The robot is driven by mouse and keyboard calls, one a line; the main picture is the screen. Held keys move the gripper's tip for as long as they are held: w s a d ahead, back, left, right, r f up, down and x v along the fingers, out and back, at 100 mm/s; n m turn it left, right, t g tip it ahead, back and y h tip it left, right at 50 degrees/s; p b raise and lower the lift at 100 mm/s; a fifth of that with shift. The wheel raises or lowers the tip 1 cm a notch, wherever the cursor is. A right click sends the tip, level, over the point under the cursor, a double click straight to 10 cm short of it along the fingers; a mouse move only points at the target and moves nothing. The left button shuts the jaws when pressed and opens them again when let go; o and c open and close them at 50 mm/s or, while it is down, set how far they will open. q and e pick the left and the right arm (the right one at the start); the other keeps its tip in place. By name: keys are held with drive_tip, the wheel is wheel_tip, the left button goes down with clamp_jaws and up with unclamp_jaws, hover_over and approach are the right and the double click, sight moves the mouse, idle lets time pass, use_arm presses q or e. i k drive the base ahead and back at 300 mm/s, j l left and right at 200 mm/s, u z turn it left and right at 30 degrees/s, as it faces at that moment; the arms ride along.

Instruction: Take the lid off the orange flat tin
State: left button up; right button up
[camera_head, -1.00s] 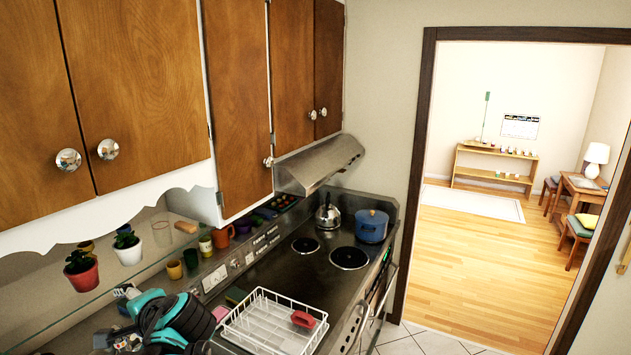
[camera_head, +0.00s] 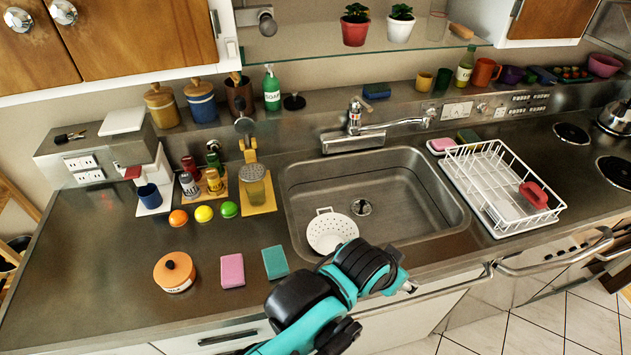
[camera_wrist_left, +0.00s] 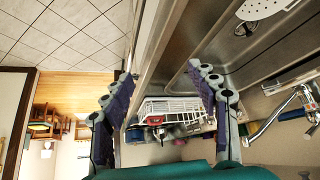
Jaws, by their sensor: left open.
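The orange flat tin (camera_head: 175,275) stands upright on the counter at the left in the head view. Its orange lid is on and has a dark round knob (camera_head: 170,264). My left gripper (camera_head: 408,285) is at the counter's front edge before the sink, well to the right of the tin and pointing right. The left wrist view shows its two fingers (camera_wrist_left: 161,76) spread apart with nothing between them. The tin is not in the wrist view. My right gripper is not in view.
A pink sponge (camera_head: 232,270) and a teal sponge (camera_head: 275,262) lie right of the tin. Orange, yellow and green balls (camera_head: 204,213) lie behind it. The sink (camera_head: 450,205) holds a white strainer (camera_head: 331,231). A dish rack (camera_head: 500,185) stands right. Counter left of the tin is clear.

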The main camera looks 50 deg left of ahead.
sight(172, 270)
drive_tip(key=u, duration=0.9)
drive_tip(key=l+u, duration=0.1)
drive_tip(key=u, duration=1.2)
drive_tip(key=k+u, duration=0.1)
drive_tip(key=u, duration=0.8)
